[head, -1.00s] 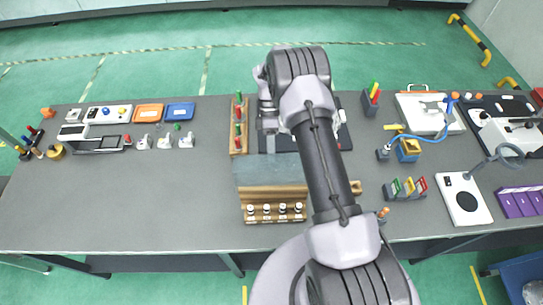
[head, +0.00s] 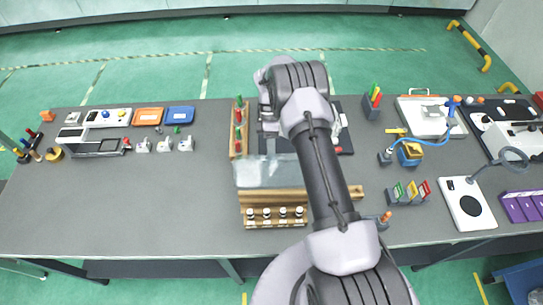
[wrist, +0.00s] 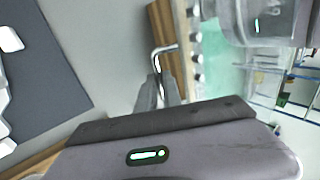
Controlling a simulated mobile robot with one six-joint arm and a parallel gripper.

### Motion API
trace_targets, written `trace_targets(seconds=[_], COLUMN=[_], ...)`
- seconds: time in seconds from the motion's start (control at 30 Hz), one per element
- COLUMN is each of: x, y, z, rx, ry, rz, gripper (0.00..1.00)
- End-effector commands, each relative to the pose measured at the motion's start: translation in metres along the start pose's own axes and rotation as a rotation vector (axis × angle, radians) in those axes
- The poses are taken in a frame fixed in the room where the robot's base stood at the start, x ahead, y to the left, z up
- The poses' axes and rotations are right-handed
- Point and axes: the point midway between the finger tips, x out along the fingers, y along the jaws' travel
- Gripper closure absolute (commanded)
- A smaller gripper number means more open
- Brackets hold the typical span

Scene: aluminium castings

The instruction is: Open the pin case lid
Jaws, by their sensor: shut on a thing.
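The pin case is a wooden box (head: 275,199) at the middle of the bench, with a row of white-topped, dark pins along its front in the head view. Its clear, pale lid (head: 272,172) looks tilted up above the wood, though the exact angle is hard to tell. In the wrist view my gripper (wrist: 157,92) is shut on a thin bent metal handle (wrist: 157,54). The wood of the case (wrist: 165,32) is beside it, with silver round pin ends along its edge. In the head view my fingertips are hard to make out behind the lid.
A wooden peg rack (head: 238,130) stands just behind the case at left. A dark tray (head: 344,140) lies behind my arm. Small card holders (head: 405,191) and a white plate (head: 466,203) are at right. The bench at left front is clear.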

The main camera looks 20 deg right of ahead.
Motion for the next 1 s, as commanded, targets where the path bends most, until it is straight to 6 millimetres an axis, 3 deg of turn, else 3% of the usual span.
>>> trace_targets(seconds=[0.07, 0.1, 0.2, 0.67, 0.77, 1.0], x=[0.003, 0.003, 0.003, -0.001, -0.013, -0.067], y=[0.001, 0.001, 0.001, 0.001, 0.001, 0.001], z=[0.001, 0.001, 0.001, 0.0, 0.0, 0.0], rx=[-0.002, -0.002, -0.002, -0.001, 0.0, -0.001], ry=[-0.003, -0.003, -0.002, -0.002, -0.001, -0.001], rz=[0.0, 0.0, 0.0, 0.0, 0.001, 0.003], gripper=[1.0, 0.84, 0.68, 0.68, 0.68, 0.68])
